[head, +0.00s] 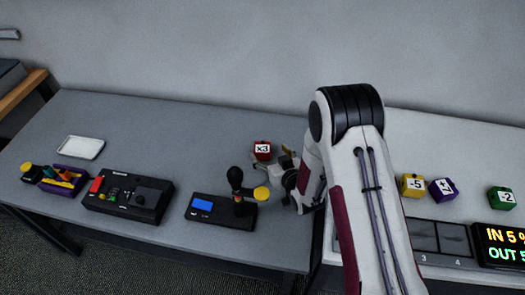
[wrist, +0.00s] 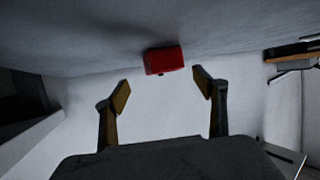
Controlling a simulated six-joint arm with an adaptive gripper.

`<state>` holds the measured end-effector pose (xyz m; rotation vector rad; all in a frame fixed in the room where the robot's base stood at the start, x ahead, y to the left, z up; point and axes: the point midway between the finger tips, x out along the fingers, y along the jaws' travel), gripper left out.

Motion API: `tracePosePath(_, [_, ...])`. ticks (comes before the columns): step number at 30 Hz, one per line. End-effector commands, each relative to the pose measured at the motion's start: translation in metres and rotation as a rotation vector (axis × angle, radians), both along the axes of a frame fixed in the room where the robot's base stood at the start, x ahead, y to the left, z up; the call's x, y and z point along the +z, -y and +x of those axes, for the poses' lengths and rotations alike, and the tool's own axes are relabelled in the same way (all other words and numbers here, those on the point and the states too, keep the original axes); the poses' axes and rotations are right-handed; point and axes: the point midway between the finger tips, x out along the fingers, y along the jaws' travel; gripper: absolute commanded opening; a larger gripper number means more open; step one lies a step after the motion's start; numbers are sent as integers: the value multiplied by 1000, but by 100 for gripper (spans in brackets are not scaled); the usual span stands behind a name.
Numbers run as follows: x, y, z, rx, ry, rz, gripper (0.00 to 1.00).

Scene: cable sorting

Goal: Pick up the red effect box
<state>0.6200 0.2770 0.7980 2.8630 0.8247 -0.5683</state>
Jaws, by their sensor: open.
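Left are a black control box (head: 128,196), a purple tray (head: 62,184) and a white dish (head: 80,147). Yellow (head: 412,185), purple (head: 443,189) and green (head: 502,198) cubes sit right.

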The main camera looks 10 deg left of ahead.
Motion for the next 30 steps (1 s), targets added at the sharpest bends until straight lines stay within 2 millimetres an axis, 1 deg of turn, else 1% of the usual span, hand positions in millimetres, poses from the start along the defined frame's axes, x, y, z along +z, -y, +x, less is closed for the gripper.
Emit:
tracePosePath(17, [-3,-5,5,0,-1,-1,70])
tracePosePath(26, [-10,-24,23,1,1,1,70])
tracePosePath(30, [-15,-29,32,0,0,1,70])
